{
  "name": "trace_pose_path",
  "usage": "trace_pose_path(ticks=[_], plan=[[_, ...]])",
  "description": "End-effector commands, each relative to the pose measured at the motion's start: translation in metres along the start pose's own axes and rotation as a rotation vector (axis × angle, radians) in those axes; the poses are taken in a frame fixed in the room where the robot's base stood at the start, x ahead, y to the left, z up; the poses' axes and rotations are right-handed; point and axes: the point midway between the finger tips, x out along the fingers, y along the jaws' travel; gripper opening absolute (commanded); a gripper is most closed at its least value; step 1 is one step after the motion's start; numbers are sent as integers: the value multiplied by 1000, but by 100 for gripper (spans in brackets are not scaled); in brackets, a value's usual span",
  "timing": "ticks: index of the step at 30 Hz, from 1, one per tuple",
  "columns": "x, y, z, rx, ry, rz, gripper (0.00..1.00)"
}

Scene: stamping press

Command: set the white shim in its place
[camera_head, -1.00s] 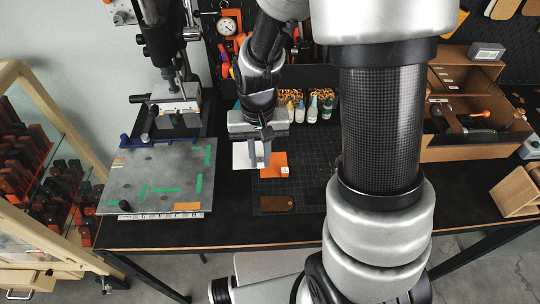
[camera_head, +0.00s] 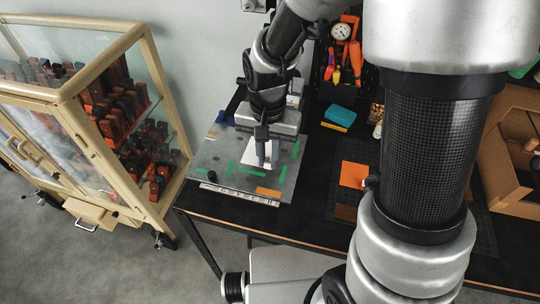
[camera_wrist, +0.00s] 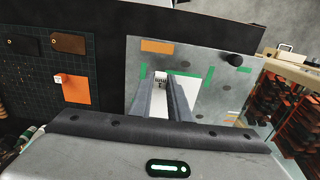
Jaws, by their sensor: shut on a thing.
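My gripper (camera_head: 267,162) is shut on the white shim (camera_head: 251,156), a flat white piece. It holds it over the grey metal plate (camera_head: 214,161) at the press; whether the shim touches the plate I cannot tell. The plate carries green tape marks, some close around the shim. In the wrist view, the gripper's two fingers (camera_wrist: 164,98) cover the middle of the shim (camera_wrist: 189,95), and part shows to their right. Green strips (camera_wrist: 207,77) lie beyond and beside it on the plate (camera_wrist: 195,56).
An orange strip (camera_head: 268,192) lies at the plate's near edge and a black knob (camera_wrist: 233,60) stands near a corner. An orange square (camera_head: 353,175) lies on the dark cutting mat to the right. A glass cabinet (camera_head: 92,100) stands left of the table.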

Motion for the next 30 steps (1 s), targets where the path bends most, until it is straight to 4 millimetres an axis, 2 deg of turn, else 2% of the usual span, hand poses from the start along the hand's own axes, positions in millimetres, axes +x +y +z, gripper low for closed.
trace_pose_path(ticks=[8, 24, 30], plan=[[3, 0, 0, -1, 0, 0, 0], [47, 0, 0, -1, 0, 0, 0], [45, 0, 0, -1, 0, 0, 0]])
